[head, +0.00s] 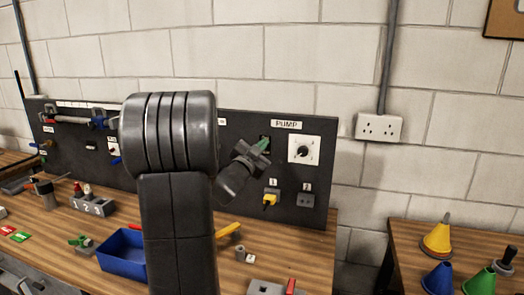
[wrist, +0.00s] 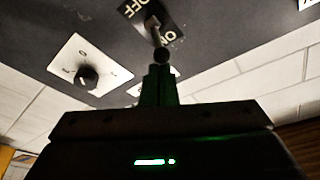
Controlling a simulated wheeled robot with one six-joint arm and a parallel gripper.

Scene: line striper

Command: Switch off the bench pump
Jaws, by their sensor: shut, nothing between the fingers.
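The bench pump's toggle switch (wrist: 155,28) is on the dark panel, with OFF and ON printed on its plate. Its lever, with a round dark tip, points toward the ON side in the wrist view. In the head view the switch (head: 265,138) is partly hidden behind my gripper, just left below the PUMP label (head: 286,124). My gripper (head: 262,145) has green fingers, shut and empty. In the wrist view the fingertips (wrist: 160,70) are right at the lever's round tip; I cannot tell whether they touch it.
A white plate with a black rotary knob (head: 303,150) is right of the switch. Below are a yellow plug (head: 270,199) in socket 1 and a grey socket 2 (head: 306,200). A blue bin (head: 122,252) stands on the bench. My arm hides the panel's middle.

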